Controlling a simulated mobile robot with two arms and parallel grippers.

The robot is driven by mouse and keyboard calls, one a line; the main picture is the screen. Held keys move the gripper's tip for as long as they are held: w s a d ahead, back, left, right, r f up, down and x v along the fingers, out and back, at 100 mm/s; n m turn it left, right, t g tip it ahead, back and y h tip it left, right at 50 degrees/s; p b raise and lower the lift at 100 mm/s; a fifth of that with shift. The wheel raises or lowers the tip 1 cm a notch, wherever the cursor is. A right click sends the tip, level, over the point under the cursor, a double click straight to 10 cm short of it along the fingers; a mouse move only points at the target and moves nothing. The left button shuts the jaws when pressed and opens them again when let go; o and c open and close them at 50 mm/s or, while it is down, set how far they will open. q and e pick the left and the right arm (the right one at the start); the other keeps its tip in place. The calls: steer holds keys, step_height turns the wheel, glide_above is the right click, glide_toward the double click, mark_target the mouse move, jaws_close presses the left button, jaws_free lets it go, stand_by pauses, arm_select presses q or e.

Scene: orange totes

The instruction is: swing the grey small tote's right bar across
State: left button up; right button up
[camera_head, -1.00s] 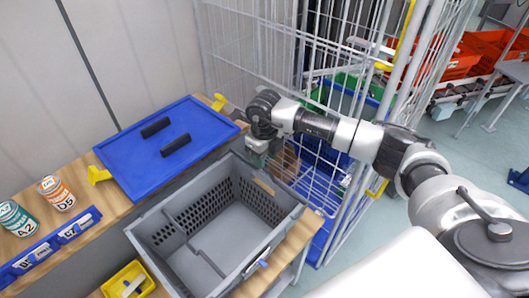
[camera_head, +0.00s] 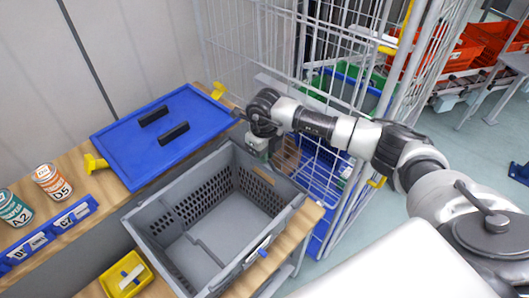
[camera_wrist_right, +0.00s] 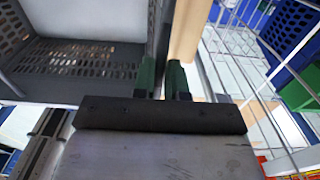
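The grey small tote (camera_head: 166,261) stands open on a wooden-edged surface in the head view. Its floor is bare and its walls have slots. A thin grey bar (camera_head: 207,251) shows inside its left front part. My right gripper (camera_head: 258,155) hangs at the tote's back right, by the rim. In the right wrist view, its green-padded fingers (camera_wrist_right: 162,78) stand close together, with a narrow grey strip between them beside the tote's wall (camera_wrist_right: 75,57). Whether they press on that strip, and whether it is the right bar, I cannot tell. My left gripper is out of view.
A blue lid (camera_head: 140,158) with black handles lies behind the tote. Cans (camera_head: 52,182) and a yellow bin (camera_head: 127,276) are at the left. A wire cage (camera_head: 335,100) stands close behind and right of my right arm. Orange totes (camera_head: 490,42) are at the far right.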

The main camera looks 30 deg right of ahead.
steer(key=shift+s+a+r+p, duration=0.2)
steer(key=shift+a+r+p, duration=0.2)
steer(key=shift+a+r, duration=0.15)
steer(key=shift+s+a+r+p, duration=0.15)
steer(key=shift+a, duration=0.3)
steer(key=shift+s+a+r+p, duration=0.15)
steer(key=shift+a, duration=0.25)
steer(key=shift+s+a, duration=0.25)
steer(key=shift+a, duration=0.4)
